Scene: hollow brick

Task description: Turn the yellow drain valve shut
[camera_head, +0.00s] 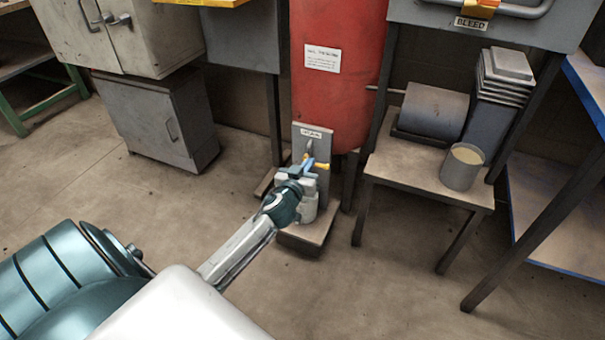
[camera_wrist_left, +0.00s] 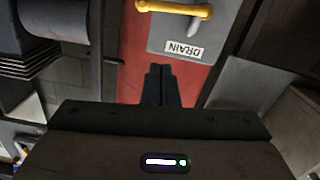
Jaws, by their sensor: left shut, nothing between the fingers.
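The yellow drain valve handle (camera_head: 321,166) is on a grey plate (camera_head: 326,138) low on the front of the red tank. In the left wrist view the yellow handle (camera_wrist_left: 172,8) lies sideways across the top edge, above the upside-down DRAIN label (camera_wrist_left: 183,48), with a grey metal piece by its right end. My left gripper (camera_head: 299,170) is in front of the plate, close to the handle, and hides part of the valve. In the left wrist view its dark fingers (camera_wrist_left: 158,78) are together and empty, apart from the handle. My right gripper is not in view.
The red tank (camera_head: 338,100) stands behind the valve. A small table (camera_head: 420,180) at its right holds a grey cylinder (camera_head: 434,110) and a can (camera_head: 461,168). A grey cabinet (camera_head: 160,120) stands at the left. The floor in front is clear.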

